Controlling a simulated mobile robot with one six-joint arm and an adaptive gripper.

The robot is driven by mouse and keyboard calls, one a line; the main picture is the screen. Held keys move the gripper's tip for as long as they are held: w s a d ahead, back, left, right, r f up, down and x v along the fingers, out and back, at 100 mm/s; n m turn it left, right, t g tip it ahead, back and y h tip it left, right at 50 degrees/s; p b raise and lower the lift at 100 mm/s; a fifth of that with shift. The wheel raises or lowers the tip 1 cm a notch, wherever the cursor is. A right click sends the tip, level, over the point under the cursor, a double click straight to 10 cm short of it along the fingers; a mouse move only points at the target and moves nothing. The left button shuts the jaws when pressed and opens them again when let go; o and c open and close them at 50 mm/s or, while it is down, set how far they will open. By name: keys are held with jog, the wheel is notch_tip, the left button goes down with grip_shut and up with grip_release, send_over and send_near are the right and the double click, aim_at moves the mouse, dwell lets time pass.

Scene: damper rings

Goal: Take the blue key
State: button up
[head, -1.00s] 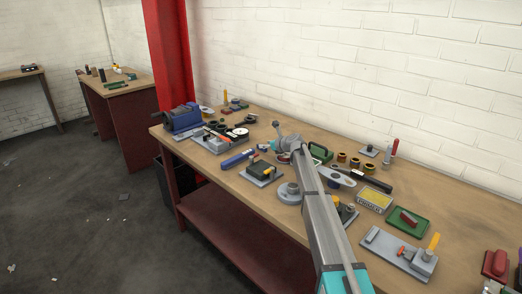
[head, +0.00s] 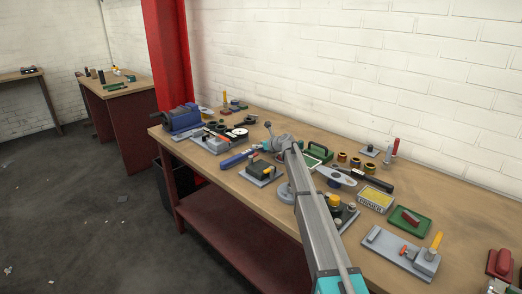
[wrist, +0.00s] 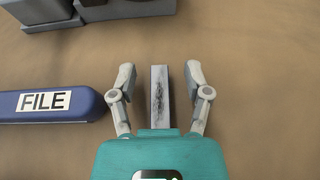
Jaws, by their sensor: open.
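My gripper (wrist: 160,76) is open in the wrist view, its two fingers spread on either side of a narrow grey bar (wrist: 159,98) with dark scratch-like marks. The fingers appear apart from the bar. To their left lies a blue handle labelled FILE (wrist: 48,103), its rounded end close to the left finger. In the head view a blue bar (head: 237,159) lies on the bench by my gripper (head: 256,148), which is small and partly hidden there. I cannot make out a separate blue key.
The wooden bench (head: 466,215) is crowded. A blue vise (head: 183,118) stands at its far end and a grey fixture (head: 212,140) lies near. A dark block on a grey plate (head: 262,172) is in front. A green-handled tool (head: 319,151) is behind my arm.

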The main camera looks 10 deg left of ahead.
dwell(0.3)
grip_shut()
jog(key=shift+r, duration=0.1)
dwell(0.5)
jog(key=shift+r+p, duration=1.2)
jog(key=shift+p, duration=0.15)
jog(key=s+a+r+p, duration=0.2)
jog(key=s+r+p, duration=0.8)
jog(key=s, duration=0.4)
jog(key=shift+r, duration=0.2)
